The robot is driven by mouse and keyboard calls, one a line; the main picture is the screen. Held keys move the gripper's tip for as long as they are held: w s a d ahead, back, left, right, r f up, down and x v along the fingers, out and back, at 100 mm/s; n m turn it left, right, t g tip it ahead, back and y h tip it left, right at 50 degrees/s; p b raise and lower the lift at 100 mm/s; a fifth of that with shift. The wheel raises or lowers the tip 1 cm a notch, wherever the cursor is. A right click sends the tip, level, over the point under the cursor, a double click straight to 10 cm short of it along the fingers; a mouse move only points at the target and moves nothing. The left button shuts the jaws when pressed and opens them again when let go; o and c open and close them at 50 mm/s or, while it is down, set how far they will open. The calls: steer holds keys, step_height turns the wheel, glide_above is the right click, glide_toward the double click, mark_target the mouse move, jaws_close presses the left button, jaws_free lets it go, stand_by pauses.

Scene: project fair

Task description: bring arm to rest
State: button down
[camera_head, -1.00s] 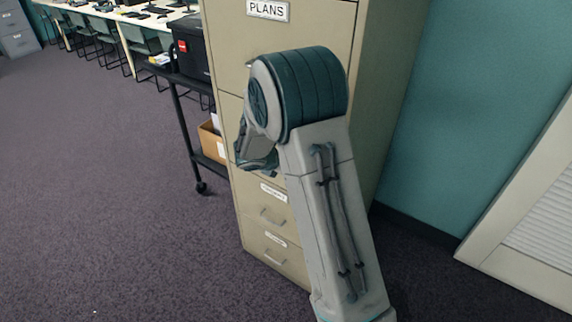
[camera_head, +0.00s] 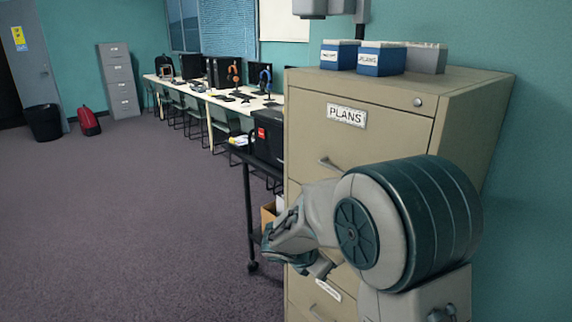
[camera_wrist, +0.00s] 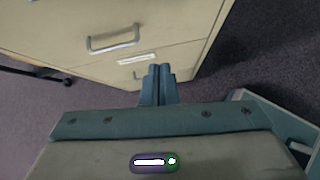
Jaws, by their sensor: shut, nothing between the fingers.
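My arm is folded in front of the beige filing cabinet (camera_head: 400,125), which has a "PLANS" label on its top drawer. In the head view my gripper (camera_head: 268,252) points down and to the left, in front of the cabinet's left side, and its tips are small there. In the wrist view the fingers of my gripper (camera_wrist: 158,72) are together and empty. They point toward the lower drawers of the cabinet (camera_wrist: 105,65). A drawer handle (camera_wrist: 113,40) shows just beyond and left of the fingers. I cannot tell the exact gap between fingers and cabinet.
A black wheeled cart (camera_head: 249,205) stands just left of the cabinet. Blue boxes (camera_head: 381,59) sit on the cabinet top. A long desk (camera_head: 225,100) with computers and chairs runs behind. The carpet (camera_head: 130,220) at left is clear.

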steer(key=s+r+m+y+p, duration=0.1)
steer(key=s+r+m+y, duration=0.1)
steer(key=s+r+m, duration=0.2)
steer(key=s+d+r+m+g+y+p, duration=0.1)
steer(key=s+r+m, duration=0.3)
steer(key=s+m, duration=0.7)
steer(key=s+d+r+m+g+y+p, duration=0.1)
steer(key=s+r+m+y, duration=0.3)
steer(key=s+m, duration=0.4)
steer(key=shift+d+m+p, duration=0.2)
steer(key=shift+m+p, duration=0.5)
steer(key=shift+p, duration=0.15)
steer(key=shift+s, duration=0.1)
